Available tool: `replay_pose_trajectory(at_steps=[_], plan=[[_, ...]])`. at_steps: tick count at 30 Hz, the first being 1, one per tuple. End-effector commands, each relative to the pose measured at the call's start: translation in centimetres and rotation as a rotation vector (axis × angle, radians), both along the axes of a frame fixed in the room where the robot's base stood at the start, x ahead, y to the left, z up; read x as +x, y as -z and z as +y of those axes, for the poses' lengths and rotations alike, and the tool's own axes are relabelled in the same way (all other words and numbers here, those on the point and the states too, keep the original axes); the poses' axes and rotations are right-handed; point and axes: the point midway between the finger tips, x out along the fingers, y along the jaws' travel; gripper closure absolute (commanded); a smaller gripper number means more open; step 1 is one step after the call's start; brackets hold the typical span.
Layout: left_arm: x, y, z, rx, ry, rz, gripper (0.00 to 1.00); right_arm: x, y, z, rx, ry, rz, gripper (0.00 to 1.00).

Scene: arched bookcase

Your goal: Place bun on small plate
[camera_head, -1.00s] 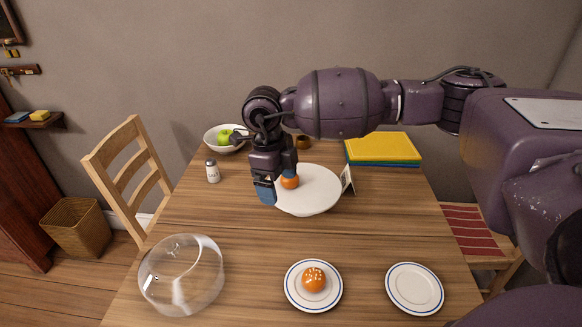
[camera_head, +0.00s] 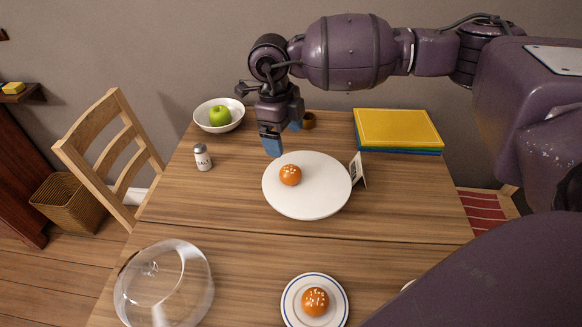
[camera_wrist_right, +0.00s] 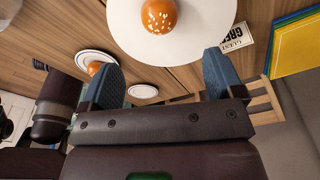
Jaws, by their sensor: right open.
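One seeded bun (camera_head: 290,175) sits on the large white plate (camera_head: 322,200); it also shows in the wrist view (camera_wrist_right: 159,15). A second bun (camera_head: 315,301) sits on a blue-rimmed small plate (camera_head: 291,314) at the front. Another small plate, empty in the wrist view (camera_wrist_right: 143,91), is almost wholly hidden by my arm in the head view. My right gripper (camera_head: 283,136) is open and empty, behind and slightly left of the bun on the large plate, apart from it. My left gripper is not in view.
A clear dome (camera_head: 165,285) stands front left. A salt shaker (camera_head: 203,157), a bowl (camera_head: 236,126) with a green apple (camera_head: 220,116), a small card (camera_head: 358,170) and stacked yellow, green and blue boards (camera_head: 397,128) surround the large plate.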

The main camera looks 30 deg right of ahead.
Motion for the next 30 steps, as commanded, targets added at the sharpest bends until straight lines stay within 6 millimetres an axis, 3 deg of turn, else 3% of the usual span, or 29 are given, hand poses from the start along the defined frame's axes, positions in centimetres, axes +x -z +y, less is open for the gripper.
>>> replay_pose_trajectory(at_steps=[9, 17, 25, 30], plan=[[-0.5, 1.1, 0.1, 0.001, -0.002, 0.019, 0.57, -0.6, 4.5, -0.3, -0.001, 0.000, 0.007, 0.13], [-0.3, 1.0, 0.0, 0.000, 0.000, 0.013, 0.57, -0.7, 6.0, -0.5, -0.001, 0.000, 0.003, 0.13], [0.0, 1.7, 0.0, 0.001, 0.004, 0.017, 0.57, -0.9, 9.7, -0.7, -0.001, 0.000, 0.007, 0.13], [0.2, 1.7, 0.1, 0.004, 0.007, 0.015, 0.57, -1.0, 10.4, -0.8, 0.000, 0.000, 0.004, 0.13]])
